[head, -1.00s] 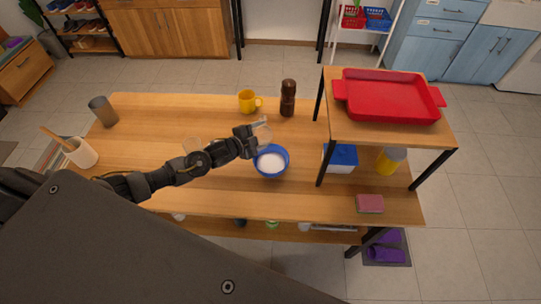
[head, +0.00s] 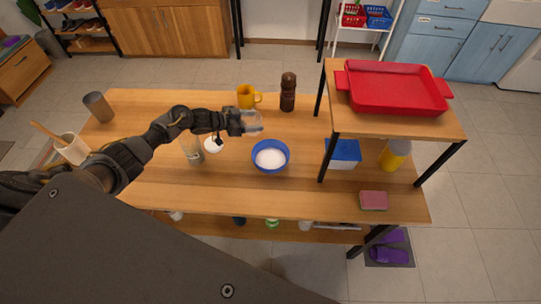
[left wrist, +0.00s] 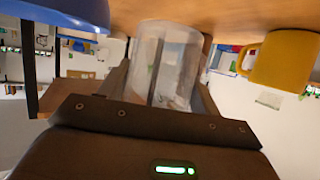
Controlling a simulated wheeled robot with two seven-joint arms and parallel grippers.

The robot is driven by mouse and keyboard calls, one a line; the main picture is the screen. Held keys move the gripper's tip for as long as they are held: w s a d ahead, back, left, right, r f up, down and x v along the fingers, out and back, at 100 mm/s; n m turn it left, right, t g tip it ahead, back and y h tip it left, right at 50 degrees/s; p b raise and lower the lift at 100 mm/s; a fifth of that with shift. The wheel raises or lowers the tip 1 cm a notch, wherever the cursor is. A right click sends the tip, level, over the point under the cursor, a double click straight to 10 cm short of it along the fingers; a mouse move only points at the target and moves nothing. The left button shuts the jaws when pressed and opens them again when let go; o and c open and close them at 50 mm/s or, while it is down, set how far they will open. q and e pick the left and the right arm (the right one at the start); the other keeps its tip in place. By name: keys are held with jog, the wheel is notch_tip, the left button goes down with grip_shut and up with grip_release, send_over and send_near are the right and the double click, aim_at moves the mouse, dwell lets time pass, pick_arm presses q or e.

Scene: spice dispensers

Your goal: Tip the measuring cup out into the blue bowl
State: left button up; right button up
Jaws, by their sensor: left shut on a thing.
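The clear measuring cup (head: 253,121) is held in my left gripper (head: 240,123), above the table and behind and left of the blue bowl. In the left wrist view the see-through cup (left wrist: 165,62) sits between the fingers. I see no clear contents in it; its tilt is hard to tell. The blue bowl (head: 284,157) stands upright on the table with white stuff inside. Its blue side also shows at the upper left of the left wrist view (left wrist: 75,10). My right gripper does not show.
A yellow mug (head: 246,97) stands just behind the cup, and a dark brown mill (head: 288,92) behind the bowl. A clear jar (head: 193,152) stands below my left arm. A raised shelf with a red tray (head: 397,90) bounds the right. Table front of the bowl is clear.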

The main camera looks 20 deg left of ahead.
pick_arm(q)
notch_tip(320, 180, up, 5)
jog(key=p, duration=0.4)
jog(key=shift+r, duration=0.1)
jog(key=shift+a, duration=0.1)
